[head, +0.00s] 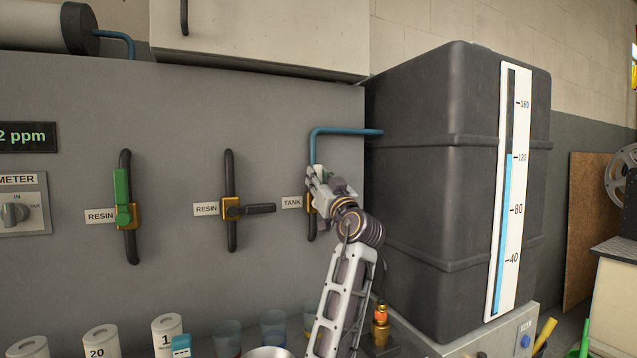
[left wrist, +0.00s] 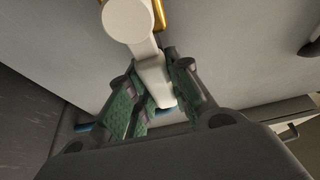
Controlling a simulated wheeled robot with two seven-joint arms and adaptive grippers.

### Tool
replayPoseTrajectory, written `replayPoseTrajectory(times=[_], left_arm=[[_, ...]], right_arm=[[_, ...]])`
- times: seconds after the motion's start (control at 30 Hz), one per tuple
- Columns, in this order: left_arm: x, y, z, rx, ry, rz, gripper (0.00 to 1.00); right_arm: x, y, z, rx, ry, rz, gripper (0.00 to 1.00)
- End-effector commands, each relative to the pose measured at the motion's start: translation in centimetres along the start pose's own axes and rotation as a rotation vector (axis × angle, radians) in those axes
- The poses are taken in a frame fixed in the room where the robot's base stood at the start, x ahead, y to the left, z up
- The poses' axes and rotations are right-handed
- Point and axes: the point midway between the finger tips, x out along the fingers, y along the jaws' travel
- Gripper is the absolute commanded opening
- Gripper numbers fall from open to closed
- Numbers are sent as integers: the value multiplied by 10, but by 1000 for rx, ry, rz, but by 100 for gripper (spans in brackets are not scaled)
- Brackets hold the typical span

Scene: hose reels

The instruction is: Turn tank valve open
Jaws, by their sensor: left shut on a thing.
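The tank valve is on the grey panel beside the TANK label (head: 292,202). Its brass body (head: 311,203) and the dark pipe under it (head: 311,229) show partly behind my left gripper (head: 321,183). In the left wrist view, the valve's pale handle (left wrist: 153,72) runs from a round hub (left wrist: 128,18) to between the green-padded fingers. My left gripper (left wrist: 152,95) is shut on this handle. In the head view the gripper sits just above the brass body, hiding most of the handle, so its exact angle is hard to tell. My right gripper is not in view.
Two resin valves are to the left, one with a green upright handle (head: 122,195), one with a dark sideways handle (head: 260,208). A blue pipe (head: 345,131) enters the large dark tank (head: 430,190). The tank's gauge (head: 508,200) reads near 120. Cups and rolls stand below.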

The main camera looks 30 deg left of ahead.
Motion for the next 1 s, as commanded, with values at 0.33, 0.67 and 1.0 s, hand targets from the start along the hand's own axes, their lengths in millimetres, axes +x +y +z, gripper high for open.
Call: replayPoseTrajectory(times=[0.33, 0.67, 1.0], left_arm=[[0, 0, 2, -1, -4, -1, 28], [0, 0, 1, -1, -2, 0, 43], [-9, 0, 1, 0, -1, 1, 43]], right_arm=[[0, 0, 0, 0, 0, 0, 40], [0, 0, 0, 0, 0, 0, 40], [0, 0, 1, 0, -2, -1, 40]])
